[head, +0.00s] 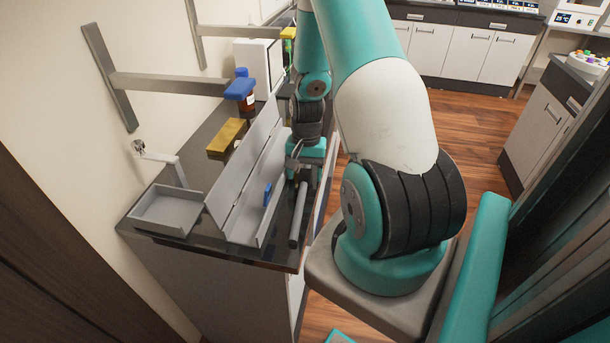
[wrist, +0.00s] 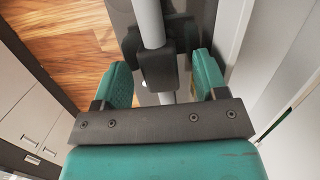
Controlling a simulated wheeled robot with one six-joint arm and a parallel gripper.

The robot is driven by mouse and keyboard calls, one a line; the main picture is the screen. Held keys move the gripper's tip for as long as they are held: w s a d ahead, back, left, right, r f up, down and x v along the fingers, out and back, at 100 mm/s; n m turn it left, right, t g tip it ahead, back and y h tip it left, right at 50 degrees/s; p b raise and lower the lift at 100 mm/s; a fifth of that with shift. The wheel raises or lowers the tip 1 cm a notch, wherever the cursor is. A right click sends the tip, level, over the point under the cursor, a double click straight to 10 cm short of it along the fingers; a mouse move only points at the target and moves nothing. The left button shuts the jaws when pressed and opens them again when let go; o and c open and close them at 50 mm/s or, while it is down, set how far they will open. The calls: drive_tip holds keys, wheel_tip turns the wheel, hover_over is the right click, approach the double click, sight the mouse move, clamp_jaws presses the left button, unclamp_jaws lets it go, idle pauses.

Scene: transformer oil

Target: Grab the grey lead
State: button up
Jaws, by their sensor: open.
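The grey lead appears to be the long grey rod (head: 299,215) lying along the front edge of the dark counter. In the wrist view the grey rod (wrist: 149,22) runs from the top of the picture to a dark block (wrist: 157,66), with a thinner grey part below it. My gripper (head: 303,172) is over the far end of the rod in the head view. In the wrist view my gripper (wrist: 164,76) is open, with one teal finger on each side of the dark block and visible gaps. Whether the fingers are down at its height is unclear.
A grey angled trough (head: 245,225) with a small blue item (head: 267,194) stands close beside the rod. A grey tray (head: 168,212), a yellow block (head: 227,136) and a blue-capped bottle (head: 242,90) are further left. The floor (head: 480,125) is clear on the right.

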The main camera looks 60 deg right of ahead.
drive_tip(key=c, duration=1.1)
drive_tip(key=shift+r, duration=0.15)
